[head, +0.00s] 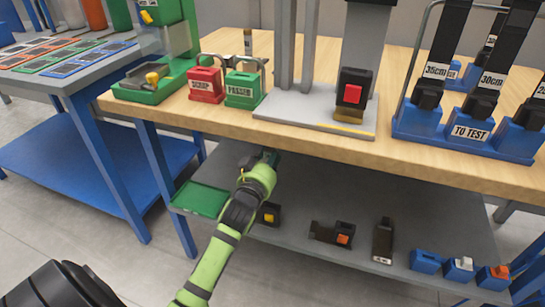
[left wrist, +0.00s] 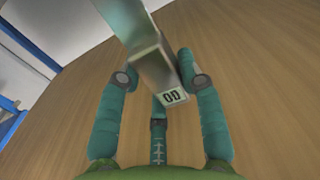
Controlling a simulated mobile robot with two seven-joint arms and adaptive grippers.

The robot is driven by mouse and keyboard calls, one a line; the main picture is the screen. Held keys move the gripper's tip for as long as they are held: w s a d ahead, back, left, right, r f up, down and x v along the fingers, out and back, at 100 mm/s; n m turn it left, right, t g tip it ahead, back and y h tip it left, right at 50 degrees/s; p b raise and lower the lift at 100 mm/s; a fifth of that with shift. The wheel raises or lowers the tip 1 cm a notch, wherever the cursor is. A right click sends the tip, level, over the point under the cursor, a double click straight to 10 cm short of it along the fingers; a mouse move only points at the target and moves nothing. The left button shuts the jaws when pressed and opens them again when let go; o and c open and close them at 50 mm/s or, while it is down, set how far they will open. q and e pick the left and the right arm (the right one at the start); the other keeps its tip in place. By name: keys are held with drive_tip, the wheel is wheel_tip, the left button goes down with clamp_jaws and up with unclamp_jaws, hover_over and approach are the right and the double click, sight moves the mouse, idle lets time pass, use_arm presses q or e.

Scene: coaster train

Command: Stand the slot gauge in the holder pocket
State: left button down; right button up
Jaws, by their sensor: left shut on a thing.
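My left gripper (head: 268,158) is just at the front edge of the workbench, over the lower shelf. In the left wrist view its teal fingers (left wrist: 156,72) are shut around a grey metal slot gauge (left wrist: 163,78). The gauge is a flat bar with a thicker block end that carries a white label, apparently "GO" seen upside down. The gauge lies slanted between the fingers, with wood surface behind it. In the head view the gripper and arm hide the gauge. I cannot make out which fixture has the holder pocket. My right gripper is not in view.
The workbench (head: 430,160) carries a red SCRAP bin (head: 205,87), a green PASSED bin (head: 243,92), a grey stand (head: 300,112) with a red button and a blue TO TEST rack (head: 470,133). A green tray (head: 200,200) and several devices lie on the lower shelf (head: 300,250).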

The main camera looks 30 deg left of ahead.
use_arm(q)
drive_tip(key=shift+p+v, duration=1.05)
drive_tip(key=shift+v, duration=1.55)
drive_tip(key=shift+r, duration=0.1)
